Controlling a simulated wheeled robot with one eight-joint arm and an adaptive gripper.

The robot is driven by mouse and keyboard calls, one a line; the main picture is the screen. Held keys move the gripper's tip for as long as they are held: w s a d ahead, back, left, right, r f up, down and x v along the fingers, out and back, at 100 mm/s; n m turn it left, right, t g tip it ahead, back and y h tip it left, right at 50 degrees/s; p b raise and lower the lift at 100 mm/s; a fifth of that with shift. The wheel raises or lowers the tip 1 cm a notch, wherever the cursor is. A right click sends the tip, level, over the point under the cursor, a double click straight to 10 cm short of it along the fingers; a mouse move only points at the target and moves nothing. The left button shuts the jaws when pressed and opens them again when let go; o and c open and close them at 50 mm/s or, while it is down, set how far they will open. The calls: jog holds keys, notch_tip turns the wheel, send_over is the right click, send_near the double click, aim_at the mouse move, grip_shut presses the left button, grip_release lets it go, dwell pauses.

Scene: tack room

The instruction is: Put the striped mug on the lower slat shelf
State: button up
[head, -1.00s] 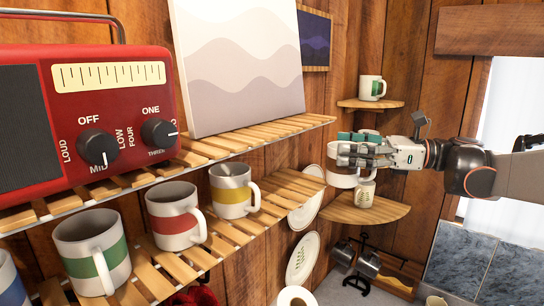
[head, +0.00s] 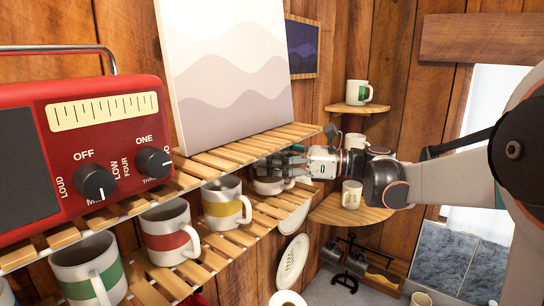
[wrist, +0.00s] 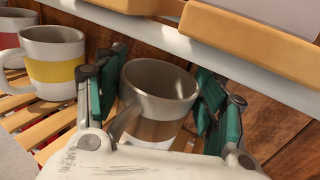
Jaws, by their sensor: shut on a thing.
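My gripper (head: 280,163) is shut on a white mug with a brownish band, the striped mug (head: 267,186). In the wrist view, the mug (wrist: 155,105) sits upright or nearly so between the green finger pads (wrist: 160,108), with its handle toward the lower left. The mug is at the far right end of the lower slat shelf (head: 214,257), under the upper shelf and right of the yellow-banded mug (head: 226,205). The mug's base is hidden, so I cannot tell whether it touches the slats.
Red-banded (head: 170,235) and green-banded (head: 88,270) mugs stand left along the lower shelf. The upper slat shelf (head: 220,160), bearing a red radio (head: 95,140) and a canvas (head: 225,70), overhangs closely. Corner shelves (head: 340,212) hold other mugs.

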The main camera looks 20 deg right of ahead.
jog(key=shift+d+f, duration=0.1)
jog(key=shift+f, duration=0.1)
jog(key=shift+s+d, duration=0.1)
jog(key=shift+d, duration=0.15)
jog(key=shift+a+f, duration=0.2)
jog(key=o, duration=1.3)
jog(key=shift+d, duration=0.1)
jog(key=shift+r, duration=0.1)
jog(key=shift+r, duration=0.1)
jog(key=b+v, duration=0.3)
jog(key=v, duration=0.9)
jog(key=shift+b, duration=0.35)
